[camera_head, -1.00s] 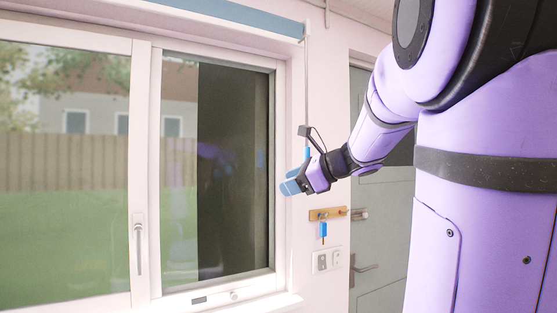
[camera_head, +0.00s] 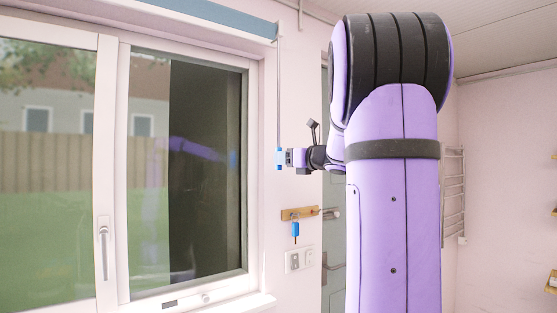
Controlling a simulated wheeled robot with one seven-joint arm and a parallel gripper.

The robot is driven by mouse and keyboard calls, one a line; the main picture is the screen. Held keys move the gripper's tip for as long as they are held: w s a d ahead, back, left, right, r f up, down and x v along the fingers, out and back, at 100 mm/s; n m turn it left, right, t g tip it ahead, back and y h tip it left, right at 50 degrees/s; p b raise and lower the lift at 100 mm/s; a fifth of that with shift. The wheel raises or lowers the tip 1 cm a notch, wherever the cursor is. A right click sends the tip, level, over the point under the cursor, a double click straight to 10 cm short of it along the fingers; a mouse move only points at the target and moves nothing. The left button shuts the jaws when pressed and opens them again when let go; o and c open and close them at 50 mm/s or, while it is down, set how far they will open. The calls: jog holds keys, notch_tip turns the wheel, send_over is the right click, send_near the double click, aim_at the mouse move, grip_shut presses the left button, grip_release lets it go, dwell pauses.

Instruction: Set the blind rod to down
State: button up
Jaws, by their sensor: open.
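The blue roller blind (camera_head: 215,18) is rolled up along the top of the window. The thin blind rod (camera_head: 279,95) hangs straight down beside the right side of the window frame. Its lower end reaches a small blue part (camera_head: 280,159) at my gripper. My gripper (camera_head: 283,158) points left at the rod's lower end, level with it, and is open. Whether the fingers are around the rod or touching it is too small to tell, and the rod end and the blue fingertips are hard to separate.
A wooden key rack (camera_head: 299,213) with a blue-tagged key (camera_head: 295,230) is on the wall below my gripper. A switch plate (camera_head: 299,260) is lower. The window handle (camera_head: 103,249) is at left. A grey-green door stands partly behind my arm.

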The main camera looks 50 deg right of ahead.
jog(key=shift+w, duration=1.45)
